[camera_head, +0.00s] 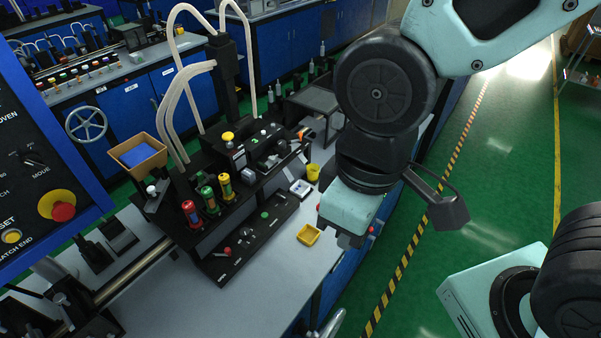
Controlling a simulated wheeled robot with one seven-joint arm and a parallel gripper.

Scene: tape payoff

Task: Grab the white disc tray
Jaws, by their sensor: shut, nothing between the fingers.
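A small white square tray (293,192) with a greyish inside lies on the grey bench top, just left of a yellow cup. It looks like the white disc tray. My gripper (346,241) points down over the right edge of the bench, to the right of and nearer than the white tray. It is apart from the tray. The fingers are small and partly hidden under the pale housing; they look shut with nothing held.
A yellow cup (313,173) stands beside the white tray. A small yellow tray (309,234) lies nearer on the bench. A black control rack (215,200) with coloured cylinders and hoses stands left. The front bench top (215,312) is clear.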

